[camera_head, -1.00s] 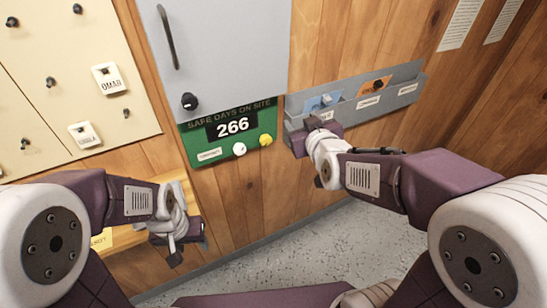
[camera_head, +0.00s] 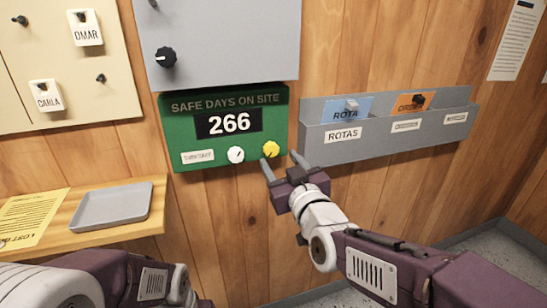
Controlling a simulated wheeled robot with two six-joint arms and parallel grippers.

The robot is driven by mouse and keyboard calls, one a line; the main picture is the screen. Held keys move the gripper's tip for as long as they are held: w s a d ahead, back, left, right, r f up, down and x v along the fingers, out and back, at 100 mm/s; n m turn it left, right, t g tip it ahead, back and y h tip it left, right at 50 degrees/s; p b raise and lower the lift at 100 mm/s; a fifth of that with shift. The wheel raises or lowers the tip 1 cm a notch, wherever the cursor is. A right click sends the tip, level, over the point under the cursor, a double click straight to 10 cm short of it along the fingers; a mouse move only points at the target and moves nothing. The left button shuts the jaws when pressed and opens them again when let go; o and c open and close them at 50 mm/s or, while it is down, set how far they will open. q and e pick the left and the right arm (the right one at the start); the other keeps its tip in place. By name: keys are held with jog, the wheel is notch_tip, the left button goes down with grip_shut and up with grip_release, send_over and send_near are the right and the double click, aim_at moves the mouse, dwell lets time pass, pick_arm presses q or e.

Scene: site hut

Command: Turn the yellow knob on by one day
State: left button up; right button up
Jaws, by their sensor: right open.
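The yellow knob (camera_head: 271,149) is at the lower right of the green "SAFE DAYS ON SITE" board (camera_head: 185,126), whose display (camera_head: 229,122) reads 266. A white knob (camera_head: 236,155) sits just left of it. My right gripper (camera_head: 281,162) is open, its fingers pointing up at the board just below and right of the yellow knob. The left fingertip overlaps the knob's lower edge in the picture. I cannot tell whether it touches. My left arm shows at the lower left, with its gripper out of view.
A grey rack (camera_head: 385,142) with blue and orange cards is right of the board. A grey cabinet (camera_head: 225,45) with a black knob is above. A wooden shelf (camera_head: 80,232) with a grey tray (camera_head: 111,204) is at lower left. A key board with name tags is at upper left.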

aim_at(273, 150)
jog(key=x, duration=0.6)
jog(key=shift+d+b, duration=0.1)
jog(key=shift+b, duration=0.2)
grip_shut()
jog(key=shift+f, duration=0.1)
jog(key=shift+f+m+b, duration=0.1)
jog(key=shift+m+b, duration=0.75)
jog(key=shift+m, duration=0.45)
jog(key=shift+d+m+b, duration=0.1)
jog(key=shift+m+b, duration=1.15)
jog(key=shift+m, duration=0.95)
